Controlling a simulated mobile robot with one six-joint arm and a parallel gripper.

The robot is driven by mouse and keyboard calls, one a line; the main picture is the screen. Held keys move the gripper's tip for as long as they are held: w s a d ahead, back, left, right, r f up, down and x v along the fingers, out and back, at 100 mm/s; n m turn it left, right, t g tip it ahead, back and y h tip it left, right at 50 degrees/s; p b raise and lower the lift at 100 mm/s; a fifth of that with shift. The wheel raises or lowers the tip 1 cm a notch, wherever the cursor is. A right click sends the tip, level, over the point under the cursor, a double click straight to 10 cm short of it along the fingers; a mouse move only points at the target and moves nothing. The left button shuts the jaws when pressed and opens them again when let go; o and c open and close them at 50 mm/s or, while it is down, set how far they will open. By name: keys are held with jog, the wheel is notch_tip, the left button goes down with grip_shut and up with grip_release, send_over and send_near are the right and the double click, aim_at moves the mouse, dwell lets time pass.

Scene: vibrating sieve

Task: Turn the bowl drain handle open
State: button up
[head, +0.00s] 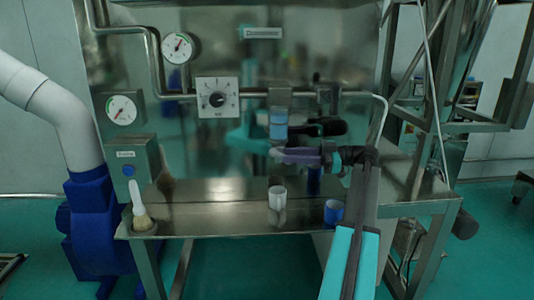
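A small inline unit (279,97) hangs on the pipe in front of the steel back panel. Its clear bowl (278,119) holds bluish liquid. The drain handle at the bowl's underside is too small and too dark to make out. My gripper (275,153) reaches in from the right, level, with its tip just below the bowl. I cannot tell whether it touches the handle, or whether its fingers are apart or closed.
A brush (141,210) stands at the left corner. Gauges and a dial (217,99) are on the panel. A thin pipe (384,112) bends down at right.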

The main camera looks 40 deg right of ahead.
aim_at(272, 155)
jog(key=p+x, duration=0.2)
jog(key=x, duration=0.6)
jog(key=shift+w, duration=0.1)
grip_shut()
